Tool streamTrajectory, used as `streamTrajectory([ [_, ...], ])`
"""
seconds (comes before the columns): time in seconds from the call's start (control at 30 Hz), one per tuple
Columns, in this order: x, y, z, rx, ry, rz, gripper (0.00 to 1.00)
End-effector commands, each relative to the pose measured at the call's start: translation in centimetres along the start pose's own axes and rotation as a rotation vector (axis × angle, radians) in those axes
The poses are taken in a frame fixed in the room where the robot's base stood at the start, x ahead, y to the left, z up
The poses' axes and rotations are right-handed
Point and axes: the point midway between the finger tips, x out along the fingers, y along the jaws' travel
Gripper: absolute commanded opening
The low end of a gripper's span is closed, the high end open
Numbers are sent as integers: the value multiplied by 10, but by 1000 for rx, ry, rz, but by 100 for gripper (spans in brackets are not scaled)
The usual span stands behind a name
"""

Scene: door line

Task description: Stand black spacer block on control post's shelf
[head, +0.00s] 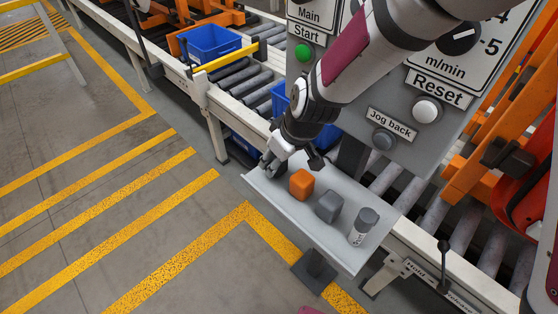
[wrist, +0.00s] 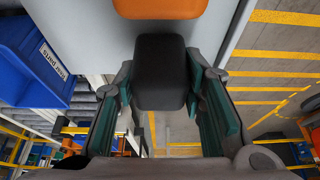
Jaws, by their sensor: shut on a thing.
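The black spacer block (wrist: 161,72) is between the fingers of my gripper (wrist: 162,90) in the wrist view, and the gripper is shut on it. In the head view my gripper (head: 272,167) is at the far left end of the control post's grey shelf (head: 345,256). There the fingers mostly hide the black block. The block overlaps the shelf's end edge in the wrist view; I cannot tell whether it touches the shelf. An orange block (head: 301,184) stands on the shelf just right of my gripper and also shows in the wrist view (wrist: 160,8).
A dark grey block (head: 328,206) and a grey-topped cylinder (head: 364,222) stand farther right on the shelf. The control panel (head: 350,110) rises behind it. A roller conveyor (head: 240,85) with blue bins (head: 208,43) runs behind. Floor at left is open.

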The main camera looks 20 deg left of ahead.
Motion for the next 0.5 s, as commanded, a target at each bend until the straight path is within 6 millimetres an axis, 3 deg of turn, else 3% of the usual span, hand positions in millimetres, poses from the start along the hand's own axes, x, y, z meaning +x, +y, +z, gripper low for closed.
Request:
streamTrajectory([
  [0.4, 8, 0, 3, 1, 0, 1, 8],
  [0.43, 8, 0, 4, 1, 0, 1, 39],
  [0.5, 7, 0, 3, 1, 0, 1, 55],
])
